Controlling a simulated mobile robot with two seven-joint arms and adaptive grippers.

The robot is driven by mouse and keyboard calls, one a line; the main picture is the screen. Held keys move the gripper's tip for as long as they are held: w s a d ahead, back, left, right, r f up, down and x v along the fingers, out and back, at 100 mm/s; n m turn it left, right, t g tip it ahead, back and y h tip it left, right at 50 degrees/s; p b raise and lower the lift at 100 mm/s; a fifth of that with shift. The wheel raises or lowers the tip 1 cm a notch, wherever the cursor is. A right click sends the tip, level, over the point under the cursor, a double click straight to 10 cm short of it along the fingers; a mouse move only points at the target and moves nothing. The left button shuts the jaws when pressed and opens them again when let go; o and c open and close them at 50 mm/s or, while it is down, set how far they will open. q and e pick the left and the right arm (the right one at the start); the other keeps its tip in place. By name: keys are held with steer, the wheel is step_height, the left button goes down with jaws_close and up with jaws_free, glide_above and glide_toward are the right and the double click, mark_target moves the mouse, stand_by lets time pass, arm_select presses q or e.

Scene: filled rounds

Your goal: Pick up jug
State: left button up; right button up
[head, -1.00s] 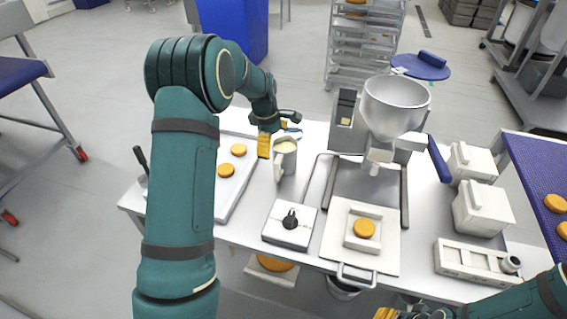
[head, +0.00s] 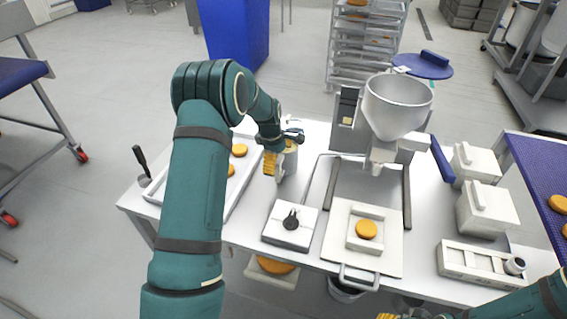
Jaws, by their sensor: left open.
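The jug (head: 291,160) is a grey metal cup with a pale handle, upright on the white table, left of the filling machine. My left gripper (head: 275,161) is open at the jug's handle side, with a yellow finger beside the pale handle. The gripper covers part of the jug's rim and handle, and I cannot tell whether it touches. My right gripper (head: 392,316) shows only as a yellow and dark bit at the bottom edge; its jaws cannot be made out.
The filling machine with its steel hopper (head: 398,108) stands right of the jug. A tray (head: 223,192) with orange rounds lies to the left. A white box with a black knob (head: 290,224) sits in front.

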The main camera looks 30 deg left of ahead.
arm_select(q)
steer(key=c, duration=1.5)
steer(key=shift+o, duration=0.2)
steer(key=shift+r, duration=0.1)
